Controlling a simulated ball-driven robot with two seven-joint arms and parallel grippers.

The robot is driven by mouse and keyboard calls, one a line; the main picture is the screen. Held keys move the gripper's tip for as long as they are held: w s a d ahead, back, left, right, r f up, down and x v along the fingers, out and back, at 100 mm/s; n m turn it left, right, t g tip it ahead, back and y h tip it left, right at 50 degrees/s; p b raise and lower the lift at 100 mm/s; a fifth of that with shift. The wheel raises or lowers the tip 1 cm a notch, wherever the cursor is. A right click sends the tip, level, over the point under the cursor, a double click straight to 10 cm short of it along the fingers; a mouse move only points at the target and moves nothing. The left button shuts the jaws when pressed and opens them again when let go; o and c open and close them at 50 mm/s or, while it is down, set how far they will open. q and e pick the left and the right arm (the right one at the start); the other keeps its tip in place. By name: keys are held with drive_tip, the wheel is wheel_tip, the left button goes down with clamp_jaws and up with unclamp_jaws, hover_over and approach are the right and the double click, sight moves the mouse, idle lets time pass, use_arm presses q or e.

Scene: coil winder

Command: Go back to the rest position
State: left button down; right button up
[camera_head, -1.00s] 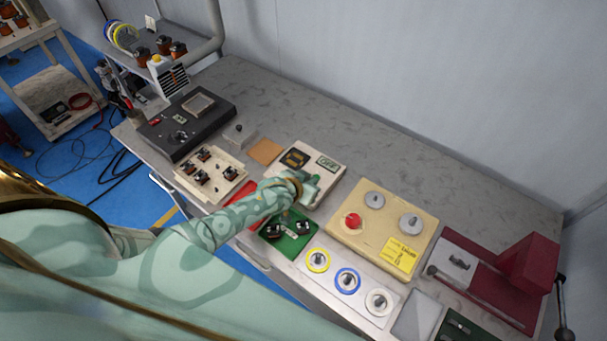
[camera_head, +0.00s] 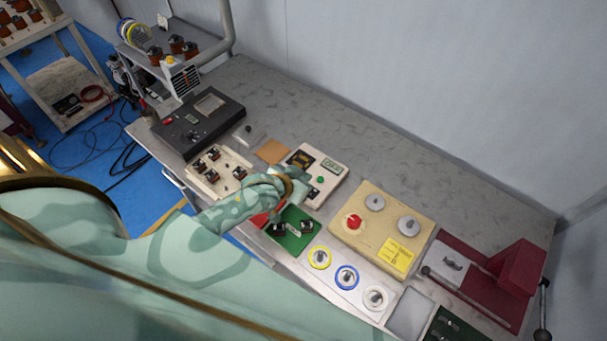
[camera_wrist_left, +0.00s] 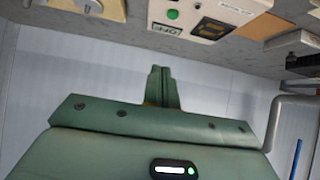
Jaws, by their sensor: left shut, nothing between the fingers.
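My left arm comes in from the left in the head view. Its gripper (camera_head: 302,192) is over the front of the bench, between the white box with a small display (camera_head: 332,168) and the green tray (camera_head: 289,241). In the left wrist view the fingers (camera_wrist_left: 160,85) are together with nothing between them. That view shows the white box (camera_wrist_left: 207,18) beyond the fingertips, apart from them, with a green button and an OFF sign. My right gripper is in neither view.
A cream tray of small coils (camera_head: 207,176) and a black unit (camera_head: 203,122) stand to the left. The yellow panel (camera_head: 372,228), three ringed spools (camera_head: 346,277) and a red press (camera_head: 517,266) stand to the right. The bench's back strip (camera_head: 350,128) is clear.

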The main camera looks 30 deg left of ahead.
use_arm(q)
drive_tip(key=s+a+r+m+g+y, duration=0.35)
drive_tip(key=s+r+m+y, duration=0.25)
drive_tip(key=s+r, duration=1.05)
drive_tip(key=s+d+f+g+h+b, duration=0.15)
drive_tip(key=f+b, duration=0.25)
drive_tip(key=f, duration=0.9)
drive_tip(key=s+d+f+n+h+b, duration=0.1)
drive_tip(key=s+f+b, duration=0.2)
drive_tip(key=f, duration=1)
drive_tip(key=s+d+f+g+h+b, duration=0.15)
drive_tip(key=f+b, duration=0.25)
drive_tip(key=f, duration=1)
drive_tip(key=s+f+n+g+b, duration=0.2)
drive_tip(key=s+f+b, duration=0.5)
drive_tip(key=s+f, duration=1.2)
wheel_tip(320, 180, down, 3)
drive_tip(key=shift+s+f+n+g+h+b, duration=0.1)
drive_tip(key=shift+s+n+g+h+b, duration=0.2)
drive_tip(key=shift+n+g+b, duration=0.1)
